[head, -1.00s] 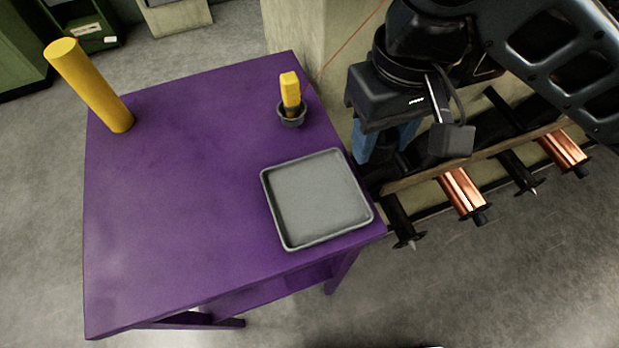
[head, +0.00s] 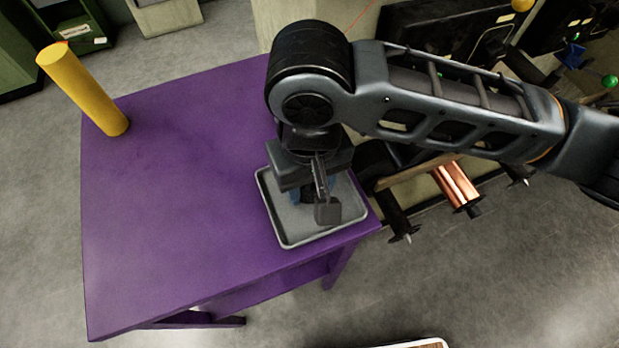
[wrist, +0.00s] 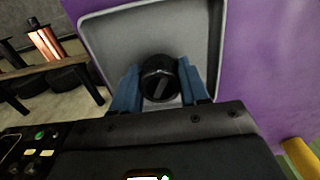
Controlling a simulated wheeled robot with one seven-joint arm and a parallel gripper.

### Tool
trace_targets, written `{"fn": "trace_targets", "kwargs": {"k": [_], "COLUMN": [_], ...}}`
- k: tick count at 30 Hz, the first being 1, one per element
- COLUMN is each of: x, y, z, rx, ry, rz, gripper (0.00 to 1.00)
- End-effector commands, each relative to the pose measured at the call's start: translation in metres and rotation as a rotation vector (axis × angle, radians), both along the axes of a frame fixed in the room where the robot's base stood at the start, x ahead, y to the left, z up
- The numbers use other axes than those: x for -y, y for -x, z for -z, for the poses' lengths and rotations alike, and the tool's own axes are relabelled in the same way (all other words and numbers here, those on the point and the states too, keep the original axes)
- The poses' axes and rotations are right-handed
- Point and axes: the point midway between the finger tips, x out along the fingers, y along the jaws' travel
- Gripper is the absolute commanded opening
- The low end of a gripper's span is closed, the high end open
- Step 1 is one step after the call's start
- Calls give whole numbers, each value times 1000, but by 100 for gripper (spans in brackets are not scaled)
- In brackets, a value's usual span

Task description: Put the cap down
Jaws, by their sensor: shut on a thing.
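The black round cap (wrist: 159,80) is held between the blue fingers of my gripper (wrist: 158,86) in the wrist view. The grey square tray (head: 282,225) lies on the purple table near its right edge. In the head view my gripper (head: 311,191) is over the tray, and my arm hides much of the tray and the cap itself. In the wrist view the tray floor (wrist: 195,32) shows behind the cap. I cannot tell whether the cap touches the tray.
A tall yellow cylinder (head: 85,92) stands at the back left of the purple table (head: 165,200). The table's middle and left are clear. A rack with a copper spool (head: 456,184) and black pegs is right of the table.

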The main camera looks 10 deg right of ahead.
Motion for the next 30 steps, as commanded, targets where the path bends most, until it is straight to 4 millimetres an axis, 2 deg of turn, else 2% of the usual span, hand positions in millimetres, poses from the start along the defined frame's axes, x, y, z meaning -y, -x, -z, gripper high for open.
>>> {"fn": "trace_targets", "kwargs": {"k": [3,4,11,18,22,26,30], "x": [0,0,0,0,-1,-1,-1], "y": [0,0,0,0,0,0,0], "z": [1,1,1,0,-7,-27,-57], "rx": [0,-1,-1,-1,0,1,2], "ry": [2,2,1,1,0,0,-1], "rz": [0,0,0,0,-1,-2,-2], "gripper": [0,47,69,69,69,69,69]}}
